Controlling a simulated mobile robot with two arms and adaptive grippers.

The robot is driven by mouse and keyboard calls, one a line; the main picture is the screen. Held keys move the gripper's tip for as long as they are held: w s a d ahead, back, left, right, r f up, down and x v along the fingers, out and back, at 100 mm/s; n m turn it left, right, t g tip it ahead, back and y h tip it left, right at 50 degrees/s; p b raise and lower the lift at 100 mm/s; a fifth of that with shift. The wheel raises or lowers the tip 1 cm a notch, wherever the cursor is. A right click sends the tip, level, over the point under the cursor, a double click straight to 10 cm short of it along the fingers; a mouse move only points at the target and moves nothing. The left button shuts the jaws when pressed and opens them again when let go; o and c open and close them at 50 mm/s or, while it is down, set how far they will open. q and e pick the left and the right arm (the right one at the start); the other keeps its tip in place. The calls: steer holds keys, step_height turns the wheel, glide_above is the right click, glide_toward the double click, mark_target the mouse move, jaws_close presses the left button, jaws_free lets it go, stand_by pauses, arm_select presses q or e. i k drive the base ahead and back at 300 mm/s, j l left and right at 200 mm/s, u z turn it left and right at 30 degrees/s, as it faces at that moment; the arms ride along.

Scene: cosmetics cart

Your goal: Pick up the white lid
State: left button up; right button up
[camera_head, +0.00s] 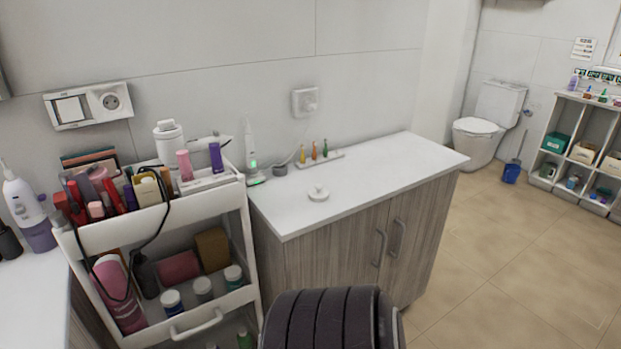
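A small round white lid (318,194) with a raised knob lies on the white countertop (375,172), toward its front left part. Nothing touches it and its top is uncovered. Neither my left gripper nor my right gripper shows in the head view.
A white cart (150,225) crowded with cosmetics stands left of the counter. An electric toothbrush (251,150) and a tray of small coloured items (320,157) stand along the counter's back. The counter's right part is clear. A dark ribbed form at bottom centre is unclear.

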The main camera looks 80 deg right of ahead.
mark_target(318, 194)
steer(key=l+z, duration=0.1)
steer(key=z, duration=0.3)
steer(key=l+z, duration=0.1)
steer(key=z, duration=0.3)
steer(key=l+z, duration=0.1)
steer(key=z, duration=0.3)
steer(key=l+z, duration=0.15)
steer(key=z, duration=0.25)
